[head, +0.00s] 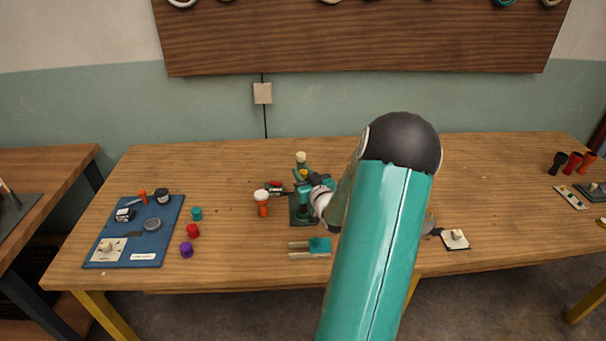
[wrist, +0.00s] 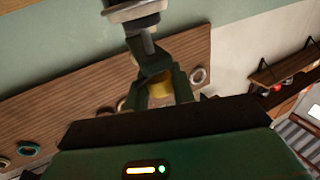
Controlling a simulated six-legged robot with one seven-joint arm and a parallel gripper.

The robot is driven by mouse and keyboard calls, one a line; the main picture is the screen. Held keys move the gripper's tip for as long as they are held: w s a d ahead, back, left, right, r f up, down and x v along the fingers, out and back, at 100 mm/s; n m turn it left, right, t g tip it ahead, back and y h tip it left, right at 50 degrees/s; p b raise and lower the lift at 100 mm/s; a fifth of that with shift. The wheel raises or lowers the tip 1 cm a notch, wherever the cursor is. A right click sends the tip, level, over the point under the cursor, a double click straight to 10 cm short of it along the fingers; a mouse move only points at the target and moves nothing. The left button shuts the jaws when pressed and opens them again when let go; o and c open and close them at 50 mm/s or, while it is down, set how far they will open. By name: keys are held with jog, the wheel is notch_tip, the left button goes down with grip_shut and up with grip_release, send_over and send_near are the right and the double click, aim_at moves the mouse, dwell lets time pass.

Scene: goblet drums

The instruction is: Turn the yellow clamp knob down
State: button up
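A small clamp stand (head: 303,212) with a dark base and teal parts stands mid-table in the head view. A small yellow part (head: 304,174), which looks like the clamp knob, shows on its upper portion. My gripper (head: 317,181) is at the stand from the right, its fingers small and partly merged with the clamp. In the wrist view a yellow knob (wrist: 160,90) shows between dark green prongs. I cannot tell whether the prongs press on it. A grey rod and metal piece (wrist: 130,12) rise above. The black plate hides the lower part.
An orange goblet drum (head: 263,203) stands just left of the stand. A blue mat (head: 155,246) with small parts lies at left. My arm covers the table's middle right.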

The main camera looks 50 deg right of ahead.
jog(key=shift+a+h, duration=0.1)
jog(key=shift+h, duration=0.2)
jog(key=shift+m+g+h, duration=0.3)
jog(key=shift+m, duration=0.1)
jog(key=shift+m+h, duration=0.3)
jog(key=shift+h, duration=0.1)
jog(key=o, duration=1)
jog(key=shift+c, duration=0.2)
jog(key=v, duration=1.3)
jog(key=shift+s+a+r, duration=0.2)
jog(key=shift+s+r, duration=0.05)
jog(key=shift+s, duration=0.1)
